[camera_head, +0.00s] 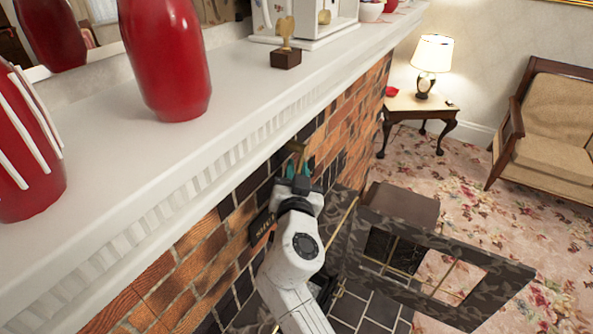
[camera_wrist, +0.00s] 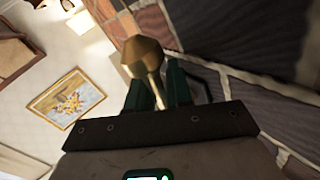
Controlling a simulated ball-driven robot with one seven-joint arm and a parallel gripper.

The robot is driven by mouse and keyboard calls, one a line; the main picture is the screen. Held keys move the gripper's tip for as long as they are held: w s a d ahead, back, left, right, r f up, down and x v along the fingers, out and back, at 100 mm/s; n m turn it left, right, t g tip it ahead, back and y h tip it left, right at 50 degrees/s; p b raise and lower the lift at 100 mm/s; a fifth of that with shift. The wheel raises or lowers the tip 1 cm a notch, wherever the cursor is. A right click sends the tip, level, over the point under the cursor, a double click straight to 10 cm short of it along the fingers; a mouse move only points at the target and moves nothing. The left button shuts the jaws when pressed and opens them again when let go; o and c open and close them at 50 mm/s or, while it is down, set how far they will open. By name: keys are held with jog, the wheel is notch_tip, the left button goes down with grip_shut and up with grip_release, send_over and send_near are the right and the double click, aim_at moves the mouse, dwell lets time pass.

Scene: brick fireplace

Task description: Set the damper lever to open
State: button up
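The damper lever is brass with a faceted knob (camera_wrist: 146,58) in the wrist view. It sticks out of the brick wall under the mantel, and its top (camera_head: 297,148) shows in the head view. My gripper (camera_head: 294,167) is at the lever, with its dark green fingers on either side of the stem. In the wrist view, the stem passes between the fingertips (camera_wrist: 159,88). The fingers are apart, but I cannot tell whether they press on the stem. The lever's base is hidden. A dark plate with gold lettering (camera_head: 262,226) is on the wall beside my arm; its words are too small to read.
The white mantel (camera_head: 240,95) overhangs the wall, carrying red vases (camera_head: 168,60) and a small trophy (camera_head: 286,52). Below right stands a dark marbled frame (camera_head: 440,262). A side table (camera_head: 428,104) with a lamp and an armchair (camera_head: 555,125) are farther right, with open carpet before them.

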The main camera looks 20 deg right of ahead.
grip_shut()
jog(key=shift+f+b, duration=0.25)
jog(key=shift+b, duration=0.55)
jog(key=w+d+n+t+y+b, duration=0.1)
jog(key=n+t+b, duration=0.2)
jog(key=b, duration=0.9)
jog(key=w+d+r+n+t+y+b, duration=0.1)
jog(key=n+t+b, duration=0.3)
jog(key=b, duration=0.9)
jog(key=w+d+n+t+y+b, duration=0.1)
jog(key=d+n+t+y+b, duration=0.1)
jog(key=b, duration=1.1)
jog(key=shift+d+r+n+t+y, duration=0.15)
jog(key=shift+n+t+y, duration=0.1)
jog(key=shift+n+t, duration=0.35)
jog(key=shift+a+r+n+t+y, duration=0.15)
jog(key=shift+n+t+y, duration=0.2)
jog(key=shift+n, duration=0.45)
jog(key=shift+d+r, duration=0.1)
jog(key=shift+o, duration=0.6)
grip_release()
